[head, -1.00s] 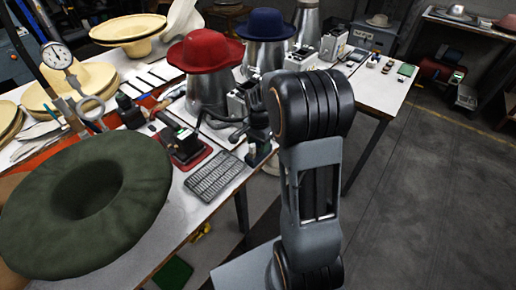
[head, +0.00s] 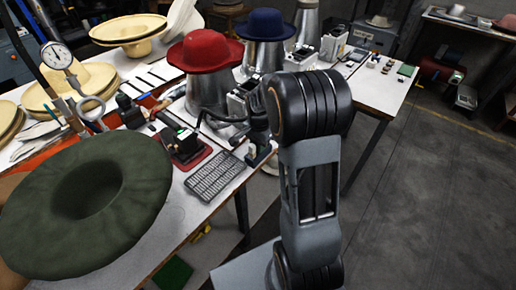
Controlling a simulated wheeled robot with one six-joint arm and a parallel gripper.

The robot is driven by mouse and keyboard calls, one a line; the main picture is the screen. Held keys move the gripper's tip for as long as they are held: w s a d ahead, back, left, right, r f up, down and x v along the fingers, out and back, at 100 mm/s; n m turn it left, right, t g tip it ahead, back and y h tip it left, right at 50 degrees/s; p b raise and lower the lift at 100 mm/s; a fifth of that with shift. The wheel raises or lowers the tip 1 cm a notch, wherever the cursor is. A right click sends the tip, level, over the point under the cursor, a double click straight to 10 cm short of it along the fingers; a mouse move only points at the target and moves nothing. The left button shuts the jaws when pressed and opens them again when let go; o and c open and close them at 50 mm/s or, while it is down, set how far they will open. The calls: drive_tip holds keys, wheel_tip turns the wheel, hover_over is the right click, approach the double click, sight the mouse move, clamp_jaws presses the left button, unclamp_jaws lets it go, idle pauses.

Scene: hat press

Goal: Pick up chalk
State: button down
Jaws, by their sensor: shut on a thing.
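My gripper (head: 258,152) shows in part as a dark shape at the left of my arm, over the right edge of the table near the grey grid. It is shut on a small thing. A small pale bit at its tip looks like the chalk, but it is too small and too hidden to tell its shape. My arm covers much of the gripper.
A grey wire grid (head: 215,176) and a dark device on a red base (head: 184,147) lie just left of the gripper. A red hat (head: 203,52) and a blue hat (head: 265,24) sit on metal forms behind. A green hat (head: 85,203) fills the near left. Open floor (head: 440,200) lies right.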

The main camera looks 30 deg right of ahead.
drive_tip(key=shift+r, duration=0.1)
drive_tip(key=shift+r, duration=0.65)
drive_tip(key=s+d+r, duration=0.9)
drive_tip(key=s+r, duration=0.1)
drive_tip(key=r, duration=0.1)
drive_tip(key=shift+s+r, duration=0.25)
drive_tip(key=shift+s, duration=0.15)
idle(0.7)
